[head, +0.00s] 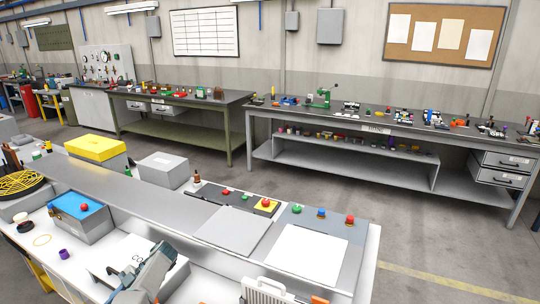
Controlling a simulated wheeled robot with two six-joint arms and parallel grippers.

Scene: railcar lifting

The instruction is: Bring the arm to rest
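A grey-blue jointed part (146,274), which looks like a piece of my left arm, rises from the bottom edge over the near bench. My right gripper does not show.
The near bench (150,192) carries a blue-topped box with a red ball (84,216), a purple ring (64,254), buttons (321,213) and a white ribbed piece (265,291). Beyond the open floor (300,190) stand a green bench (190,145) and a grey bench (350,181).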

